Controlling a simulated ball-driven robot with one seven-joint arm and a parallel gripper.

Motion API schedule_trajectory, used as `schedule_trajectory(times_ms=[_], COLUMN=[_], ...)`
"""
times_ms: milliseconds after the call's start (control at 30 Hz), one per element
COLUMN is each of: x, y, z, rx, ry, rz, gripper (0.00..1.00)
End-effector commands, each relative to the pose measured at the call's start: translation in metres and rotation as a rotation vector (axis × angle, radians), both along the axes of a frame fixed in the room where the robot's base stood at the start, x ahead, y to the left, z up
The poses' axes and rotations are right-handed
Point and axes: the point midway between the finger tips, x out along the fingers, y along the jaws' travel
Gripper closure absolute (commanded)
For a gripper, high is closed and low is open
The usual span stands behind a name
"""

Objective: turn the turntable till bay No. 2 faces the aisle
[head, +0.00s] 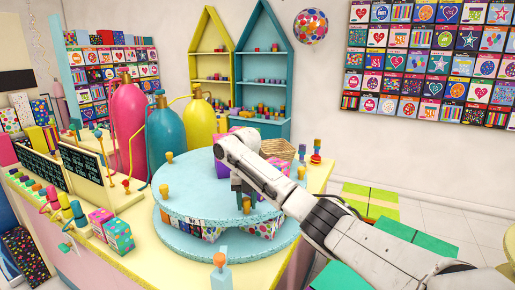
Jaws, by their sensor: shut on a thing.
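The round light-blue turntable (195,203) stands on the yellow-topped counter, with an upper disc and a lower disc. Patterned packs sit in the bays between the discs. Upright yellow pegs (165,190) stand around the upper disc's rim. My gripper (243,200) reaches down to the front right of the upper disc and is shut on a yellow peg (247,206) there. My forearm hides the right part of the disc. I cannot read any bay number, so I cannot tell where bay No. 2 is.
A purple box (222,163) and a wicker basket (277,149) are behind my arm. Pink, teal and yellow gas cylinders (165,132) stand close behind the turntable. Bright mats (372,200) lie on the floor at right.

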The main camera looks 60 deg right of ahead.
Motion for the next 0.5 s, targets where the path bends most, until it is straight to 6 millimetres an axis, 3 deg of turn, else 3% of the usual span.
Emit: schedule_trajectory(times_ms=[233,500], x=[0.0,-0.018], y=[-0.001,-0.022], z=[0.0,0.0], rx=[0.001,0.001], ry=[-0.001,0.001], rz=[0.009,0.091], gripper=[1.0,1.0])
